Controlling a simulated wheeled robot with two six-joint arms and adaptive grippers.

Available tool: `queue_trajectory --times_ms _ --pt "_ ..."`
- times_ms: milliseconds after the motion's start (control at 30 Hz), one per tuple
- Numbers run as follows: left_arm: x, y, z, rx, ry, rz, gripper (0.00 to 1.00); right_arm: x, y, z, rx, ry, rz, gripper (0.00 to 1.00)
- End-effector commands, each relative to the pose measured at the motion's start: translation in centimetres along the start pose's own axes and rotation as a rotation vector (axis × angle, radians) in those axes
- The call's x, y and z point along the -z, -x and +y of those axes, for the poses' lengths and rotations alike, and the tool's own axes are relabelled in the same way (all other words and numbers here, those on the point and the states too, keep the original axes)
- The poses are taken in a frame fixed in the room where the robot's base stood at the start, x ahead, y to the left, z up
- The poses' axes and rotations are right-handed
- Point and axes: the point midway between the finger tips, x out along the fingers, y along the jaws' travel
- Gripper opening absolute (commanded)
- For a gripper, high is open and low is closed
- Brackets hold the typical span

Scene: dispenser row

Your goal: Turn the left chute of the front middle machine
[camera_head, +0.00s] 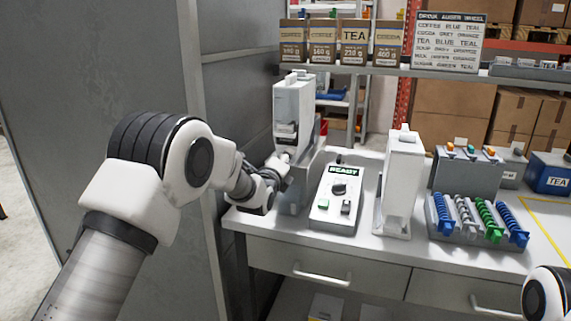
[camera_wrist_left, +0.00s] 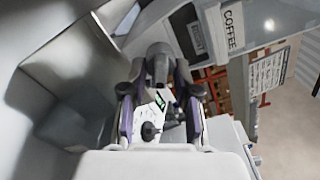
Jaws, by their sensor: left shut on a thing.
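My left gripper (camera_head: 280,170) is at the lower front of the tall grey-white dispenser (camera_head: 293,105) at the left end of the bench. In the left wrist view its fingers (camera_wrist_left: 160,72) close on a dark grey rounded part, the chute (camera_wrist_left: 159,55). In the head view my gripper mostly hides the chute, so its turn angle cannot be told. To the right stands a white control box (camera_head: 338,196) with a green READY display, a black knob and buttons. A second white dispenser (camera_head: 402,170) stands beyond it. My right gripper is out of view.
A grey cabinet wall (camera_head: 245,100) stands close behind my left arm. Right of the dispensers are a rack of coloured coils (camera_head: 480,238), a grey unit (camera_head: 466,176) and a blue TEA box (camera_head: 550,173). A shelf with labelled bags (camera_head: 354,42) hangs above.

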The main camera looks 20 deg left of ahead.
Motion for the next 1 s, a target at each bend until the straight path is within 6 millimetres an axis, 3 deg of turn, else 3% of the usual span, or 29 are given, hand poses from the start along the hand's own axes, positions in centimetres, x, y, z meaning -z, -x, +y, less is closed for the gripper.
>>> queue_trajectory --times_ms 567,600,633,1000 --pt "0.15 0.04 0.32 -0.005 -0.043 0.003 0.0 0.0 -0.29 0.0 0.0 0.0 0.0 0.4" --pt "0.15 0.04 0.33 -0.006 -0.043 0.003 0.34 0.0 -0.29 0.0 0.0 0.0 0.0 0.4" --pt "0.15 0.04 0.33 -0.006 -0.043 0.003 0.38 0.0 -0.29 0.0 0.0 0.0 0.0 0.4" --pt "0.07 0.72 0.18 -0.004 -0.043 0.002 0.38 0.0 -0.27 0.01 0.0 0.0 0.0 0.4"
